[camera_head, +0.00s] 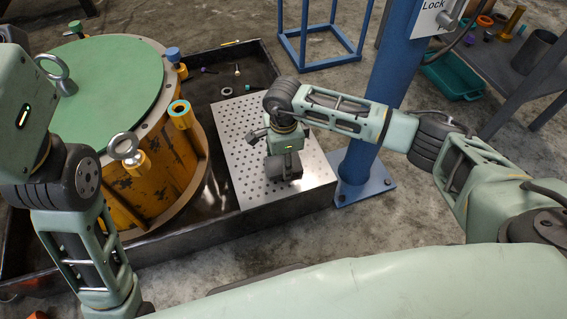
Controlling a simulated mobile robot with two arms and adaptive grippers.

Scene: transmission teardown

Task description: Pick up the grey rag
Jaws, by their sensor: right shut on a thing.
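My right gripper (284,172) points down over the perforated metal plate (241,130), right of the yellow drum. It is shut on a dark grey thing, which I take to be the grey rag (290,163). The rag is small and mostly hidden by the gripper, so its outline is unclear. I cannot tell whether it touches the plate. My left arm comes down along the left side, in front of the drum, and its gripper is not in view.
The yellow drum (164,190) with a green top and lifting eyes stands in a black tray (269,215). Small loose parts lie in the tray behind the plate. A blue post (384,80) stands close right of the plate. A teal crate (453,76) is at the back right.

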